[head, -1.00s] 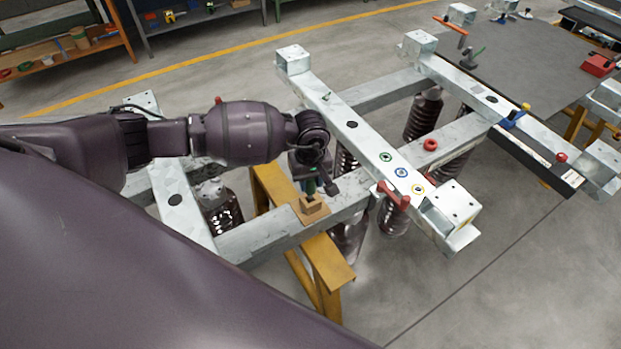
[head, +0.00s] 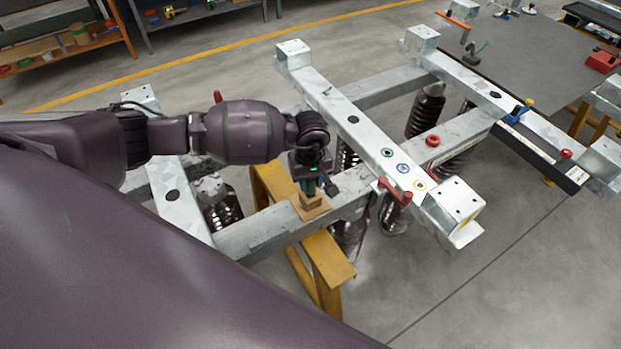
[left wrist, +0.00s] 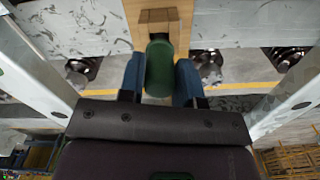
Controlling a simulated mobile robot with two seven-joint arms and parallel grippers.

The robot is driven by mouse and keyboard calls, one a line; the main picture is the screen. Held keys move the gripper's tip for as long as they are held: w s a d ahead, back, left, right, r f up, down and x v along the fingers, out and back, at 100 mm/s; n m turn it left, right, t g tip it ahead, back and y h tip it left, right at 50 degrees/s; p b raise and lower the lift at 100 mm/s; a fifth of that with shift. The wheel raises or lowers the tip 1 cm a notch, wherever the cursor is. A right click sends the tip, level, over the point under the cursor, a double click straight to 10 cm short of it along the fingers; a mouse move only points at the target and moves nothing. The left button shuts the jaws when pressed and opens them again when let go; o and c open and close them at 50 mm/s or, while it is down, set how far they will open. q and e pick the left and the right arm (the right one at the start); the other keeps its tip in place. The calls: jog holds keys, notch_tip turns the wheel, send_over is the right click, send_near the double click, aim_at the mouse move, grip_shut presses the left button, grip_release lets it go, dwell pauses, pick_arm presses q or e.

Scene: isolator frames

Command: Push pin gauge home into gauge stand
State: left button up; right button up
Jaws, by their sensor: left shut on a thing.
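The pin gauge shows as a rounded green handle (left wrist: 159,68) in the left wrist view. My left gripper (left wrist: 160,85) is shut on it, with one blue fingertip on each side. The gauge stand, a small wooden block (head: 309,207), sits on a galvanized cross beam in the head view. It also shows in the left wrist view (left wrist: 158,16), just beyond the handle. In the head view my left gripper (head: 311,185) is right above the block, pointing down. The gauge's pin and the stand's hole are hidden, so I cannot tell how deep the pin sits. My right gripper is not in view.
A galvanized frame (head: 355,120) with upright posts and dark ribbed insulators surrounds the stand. A red clamp (head: 394,192) is on the beam to the right. A yellow trestle (head: 328,258) stands below. A dark table (head: 530,55) with tools is at the upper right.

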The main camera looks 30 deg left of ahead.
pick_arm(q)
jog(key=shift+f, duration=0.4)
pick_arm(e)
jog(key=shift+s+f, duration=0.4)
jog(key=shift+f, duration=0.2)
pick_arm(q)
jog(key=shift+f+b, duration=0.5)
jog(key=shift+b, duration=0.05)
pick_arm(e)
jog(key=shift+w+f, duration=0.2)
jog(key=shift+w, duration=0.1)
pick_arm(q)
jog(key=o, duration=1)
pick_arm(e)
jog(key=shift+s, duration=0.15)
